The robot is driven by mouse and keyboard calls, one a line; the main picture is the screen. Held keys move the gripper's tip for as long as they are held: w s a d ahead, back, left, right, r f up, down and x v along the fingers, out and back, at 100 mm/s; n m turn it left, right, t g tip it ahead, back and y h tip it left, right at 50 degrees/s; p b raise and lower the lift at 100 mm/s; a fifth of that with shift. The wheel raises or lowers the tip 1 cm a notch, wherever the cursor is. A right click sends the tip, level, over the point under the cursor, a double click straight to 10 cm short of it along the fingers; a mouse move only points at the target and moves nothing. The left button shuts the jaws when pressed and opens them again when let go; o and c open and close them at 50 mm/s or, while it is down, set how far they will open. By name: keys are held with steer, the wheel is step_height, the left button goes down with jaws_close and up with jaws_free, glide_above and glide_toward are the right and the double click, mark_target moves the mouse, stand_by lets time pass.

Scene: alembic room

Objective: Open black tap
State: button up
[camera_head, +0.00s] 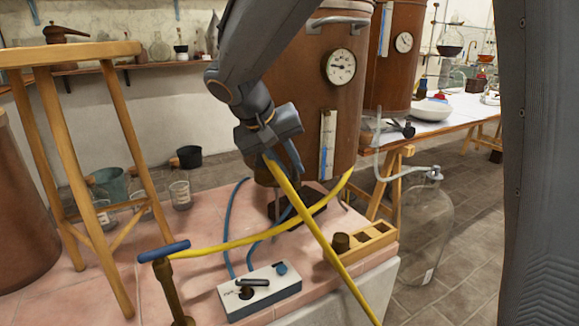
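A white box (262,297) lies on the pink tiled top in the lower middle. It has a black lever-like tap (252,282) on its upper face and a blue knob (281,268) to the right of it. My gripper (282,162) points down in front of the large copper tank, above and behind the box and apart from it. The upper end of a straight yellow tube (325,240) meets the gripper in the picture. I cannot tell whether the fingers hold it or are open.
A second yellow tube (225,245) crosses the first. Blue hoses (229,225) run behind the box. A blue-handled post (164,251) stands left, a wooden tray (362,246) right. A wooden stool (125,125) is at left, a glass bottle (424,225) on the floor at right.

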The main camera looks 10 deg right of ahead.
steer(key=shift+o, duration=1.1)
steer(key=v, duration=0.7)
steer(key=shift+a+r+p, duration=0.2)
steer(key=shift+r+p, duration=0.1)
steer(key=shift+r, duration=0.05)
steer(key=shift+s, duration=0.2)
steer(key=s+d+f+g+y+p, duration=0.1)
steer(key=s+d+f+p, duration=0.2)
steer(key=s, duration=0.4)
steer(key=s+d+f+g+y+p, duration=0.1)
steer(key=s+d+f+y+p, duration=0.1)
steer(key=s, duration=0.5)
steer(key=s+d+f+n+g+y+p, duration=0.1)
steer(key=s+d+f+y+p, duration=0.1)
steer(key=s+d+f+p, duration=0.2)
steer(key=s+f+p, duration=0.1)
steer(key=s+p, duration=0.1)
steer(key=s, duration=0.1)
steer(key=shift+d+f+g, duration=0.2)
steer(key=shift+d+g, duration=0.15)
steer(key=shift+g, duration=0.05)
